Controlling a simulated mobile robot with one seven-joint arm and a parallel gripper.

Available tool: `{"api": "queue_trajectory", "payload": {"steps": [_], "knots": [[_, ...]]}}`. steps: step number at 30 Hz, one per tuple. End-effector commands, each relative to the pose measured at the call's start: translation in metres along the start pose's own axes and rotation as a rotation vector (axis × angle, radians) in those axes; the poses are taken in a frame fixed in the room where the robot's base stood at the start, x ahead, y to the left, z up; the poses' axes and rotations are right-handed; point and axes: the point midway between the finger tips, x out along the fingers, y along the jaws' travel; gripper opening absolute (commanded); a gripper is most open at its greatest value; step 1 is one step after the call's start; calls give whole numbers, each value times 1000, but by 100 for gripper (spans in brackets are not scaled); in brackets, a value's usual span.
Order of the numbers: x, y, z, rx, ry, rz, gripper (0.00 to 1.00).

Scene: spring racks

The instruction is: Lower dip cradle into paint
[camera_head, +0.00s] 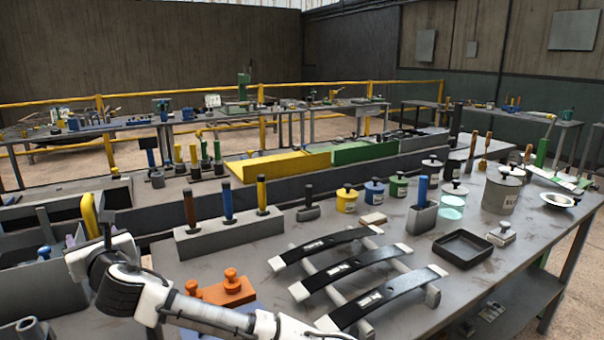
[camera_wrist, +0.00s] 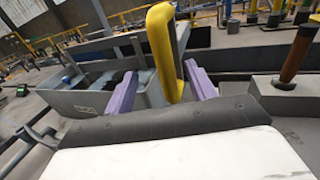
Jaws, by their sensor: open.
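A yellow upright handle with a dark side (camera_wrist: 161,45) stands straight ahead of my gripper in the wrist view. It looks like the dip cradle's handle; the cradle's lower part is hidden. In the head view the yellow handle (camera_head: 90,215) is at the left, just behind my white wrist. My gripper (camera_wrist: 160,74) is open, with one purple finger on each side of the handle. I cannot tell whether either finger touches it. A grey labelled tank (camera_wrist: 88,97) is behind the left finger. No paint surface shows.
On the bench, a grey block (camera_head: 228,234) holds several upright handled tools close to the right of my gripper. Black leaf springs (camera_head: 330,240) lie on a rack. An orange block (camera_head: 227,291) sits near my forearm. Paint cans and a black tray (camera_head: 462,248) stand farther right.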

Motion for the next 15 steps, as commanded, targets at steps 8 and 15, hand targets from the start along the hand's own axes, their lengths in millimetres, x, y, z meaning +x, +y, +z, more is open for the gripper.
{"api": "queue_trajectory", "payload": {"steps": [8,15], "knots": [[-22,7,0,-1,-2,1,56],[-38,12,1,-1,-2,1,56]]}}
